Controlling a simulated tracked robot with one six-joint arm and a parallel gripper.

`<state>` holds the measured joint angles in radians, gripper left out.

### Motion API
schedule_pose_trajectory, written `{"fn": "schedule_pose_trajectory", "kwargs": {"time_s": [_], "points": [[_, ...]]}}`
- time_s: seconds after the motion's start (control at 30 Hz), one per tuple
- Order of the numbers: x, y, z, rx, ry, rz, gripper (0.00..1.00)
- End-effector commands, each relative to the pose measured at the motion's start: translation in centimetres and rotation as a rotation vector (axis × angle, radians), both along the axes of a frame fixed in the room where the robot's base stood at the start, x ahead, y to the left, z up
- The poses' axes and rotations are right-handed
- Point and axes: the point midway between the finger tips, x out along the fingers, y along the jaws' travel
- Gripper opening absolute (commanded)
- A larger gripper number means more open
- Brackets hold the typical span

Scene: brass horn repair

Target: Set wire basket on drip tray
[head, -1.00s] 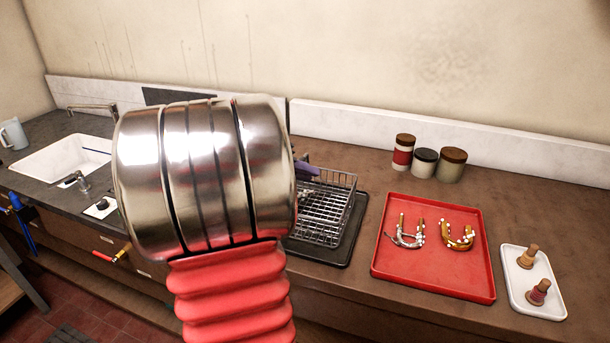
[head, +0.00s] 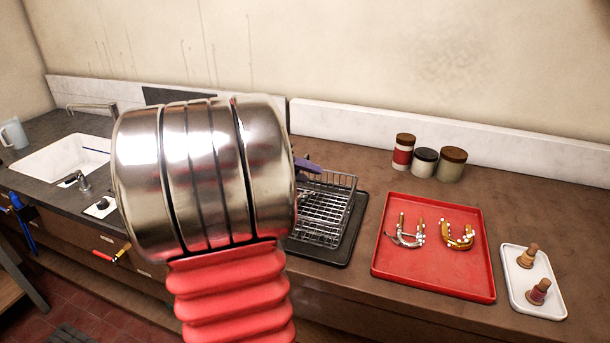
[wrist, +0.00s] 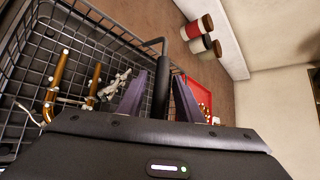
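The wire basket (head: 324,214) is a grey mesh basket over the black drip tray (head: 354,236). It looks level and sits within the tray's outline; whether its base touches the tray cannot be told. In the wrist view the basket (wrist: 100,43) fills the left side and has a black upright handle (wrist: 162,92). My gripper (wrist: 160,85) has purple fingers on both sides of this handle, close against it. In the head view my gripper (head: 307,166) shows at the basket's far left edge. My arm hides the basket's left part.
Brass tube parts (wrist: 57,85) lie in the basket. To its right is a red tray (head: 430,270) with two U-shaped horn slides, then a white tray (head: 540,306) with two wooden-topped pieces. Jars (head: 424,162) stand behind. A sink (head: 65,160) is at left.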

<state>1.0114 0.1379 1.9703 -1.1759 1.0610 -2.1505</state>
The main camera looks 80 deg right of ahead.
Motion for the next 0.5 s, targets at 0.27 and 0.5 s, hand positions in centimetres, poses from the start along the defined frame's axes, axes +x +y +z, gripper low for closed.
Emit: {"fn": "schedule_pose_trajectory", "kwargs": {"time_s": [0.27,0.5], "points": [[2.1,2.2,2.0,-0.003,-0.002,0.003,0.32],[4.4,4.9,4.2,-0.003,0.0,0.003,0.32]]}}
